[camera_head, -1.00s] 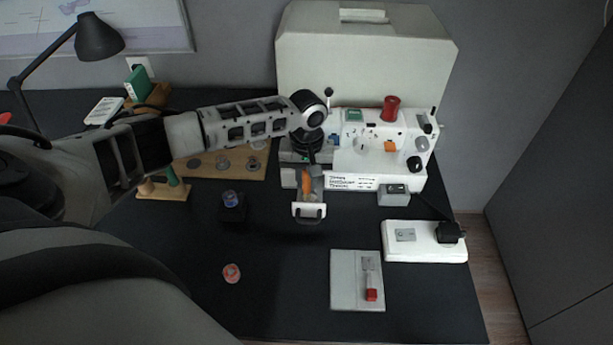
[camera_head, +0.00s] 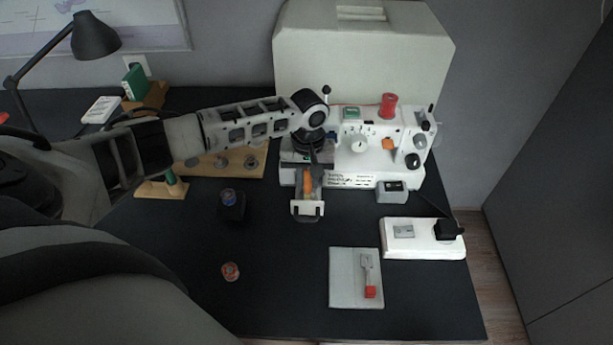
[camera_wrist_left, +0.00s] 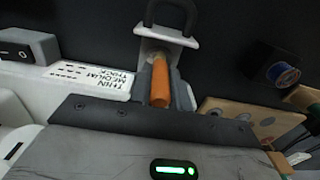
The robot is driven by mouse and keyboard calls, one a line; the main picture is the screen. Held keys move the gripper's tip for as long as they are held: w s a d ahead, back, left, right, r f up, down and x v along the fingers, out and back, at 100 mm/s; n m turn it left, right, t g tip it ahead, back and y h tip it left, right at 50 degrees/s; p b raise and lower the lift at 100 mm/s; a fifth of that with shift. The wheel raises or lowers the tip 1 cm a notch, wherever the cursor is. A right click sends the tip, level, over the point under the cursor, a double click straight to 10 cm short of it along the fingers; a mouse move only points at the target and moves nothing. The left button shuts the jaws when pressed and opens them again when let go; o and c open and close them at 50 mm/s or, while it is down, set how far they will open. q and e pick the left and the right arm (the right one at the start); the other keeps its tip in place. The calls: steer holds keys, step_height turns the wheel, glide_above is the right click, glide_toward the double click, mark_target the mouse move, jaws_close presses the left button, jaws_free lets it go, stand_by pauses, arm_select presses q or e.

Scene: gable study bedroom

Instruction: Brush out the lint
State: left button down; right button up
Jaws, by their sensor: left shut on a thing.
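The white sewing machine (camera_head: 372,150) stands at the back of the dark desk. My left gripper (camera_head: 309,178) reaches down at its left front. It is shut on an orange-handled tool (camera_head: 308,186), probably the brush; the orange handle (camera_wrist_left: 160,86) shows between the grey fingers in the left wrist view. Just in front of the handle is a white plate with a dark pull (camera_head: 307,209), which looks like a small drawer front; it also shows in the left wrist view (camera_wrist_left: 167,36). The tool's far end and any lint are hidden. My right gripper is not in view.
A grey pad (camera_head: 343,290) with a red-ended tool (camera_head: 369,280) lies in front. A dark holder (camera_head: 232,211) and a round red item (camera_head: 230,271) are to the left. The front middle is clear.

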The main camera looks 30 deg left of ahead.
arm_select(q)
steer(key=shift+w+d, duration=0.2)
steer(key=shift+w, duration=0.05)
stand_by(0.3)
steer(key=shift+w, duration=0.3)
stand_by(0.5)
steer(key=shift+w+a, duration=0.2)
steer(key=shift+a, duration=0.1)
stand_by(0.5)
steer(key=shift+s+a+r, duration=0.1)
steer(key=shift+s+r, duration=0.1)
steer(key=shift+r, duration=1.55)
steer(key=shift+s+r, duration=0.2)
steer(key=shift+r, duration=1.55)
